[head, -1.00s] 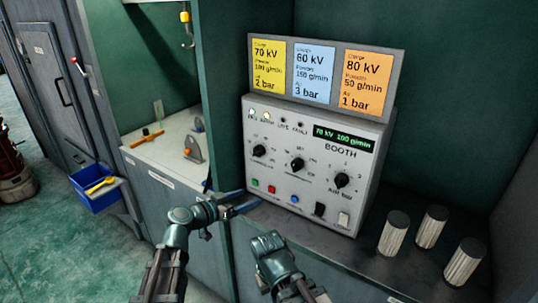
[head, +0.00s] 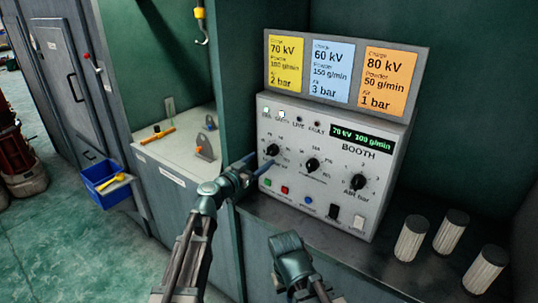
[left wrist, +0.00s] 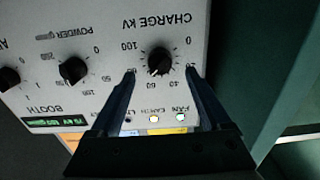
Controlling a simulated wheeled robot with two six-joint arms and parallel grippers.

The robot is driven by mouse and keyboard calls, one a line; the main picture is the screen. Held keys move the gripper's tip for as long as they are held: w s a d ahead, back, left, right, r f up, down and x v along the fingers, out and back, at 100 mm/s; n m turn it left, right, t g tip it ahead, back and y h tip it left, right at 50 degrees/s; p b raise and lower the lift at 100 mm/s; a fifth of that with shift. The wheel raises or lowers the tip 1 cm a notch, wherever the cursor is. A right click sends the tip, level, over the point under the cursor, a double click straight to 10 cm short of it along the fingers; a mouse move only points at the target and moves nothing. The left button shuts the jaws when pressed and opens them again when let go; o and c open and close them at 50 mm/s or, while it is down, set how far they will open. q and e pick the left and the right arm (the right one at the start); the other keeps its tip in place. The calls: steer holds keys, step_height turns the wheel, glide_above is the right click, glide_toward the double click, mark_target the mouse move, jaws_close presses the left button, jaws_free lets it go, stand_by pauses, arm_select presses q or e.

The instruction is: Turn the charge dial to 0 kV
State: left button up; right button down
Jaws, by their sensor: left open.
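The charge dial (head: 272,150) is a black knob at the left of the booth panel. In the left wrist view the same dial (left wrist: 160,62) sits under the label CHARGE KV, seen upside down, with its white mark between 60 and 80. The display (head: 362,137) reads 70 kV 100 g/min. My left gripper (head: 262,164) is in front of the dial. In the left wrist view its two fingers (left wrist: 160,72) are spread on either side of the knob, with gaps visible. Whether they reach knob depth I cannot tell.
The powder dial (head: 312,165) and air dial (head: 358,183) sit to the right on the panel. Push buttons (head: 285,190) run below. Colored setting cards (head: 338,72) stand on top. Several ribbed cylinders (head: 451,232) stand on the ledge at right. A green wall is beside the panel.

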mark_target(269, 153)
arm_select(q)
steer(key=shift+x, duration=2.8)
jaws_close()
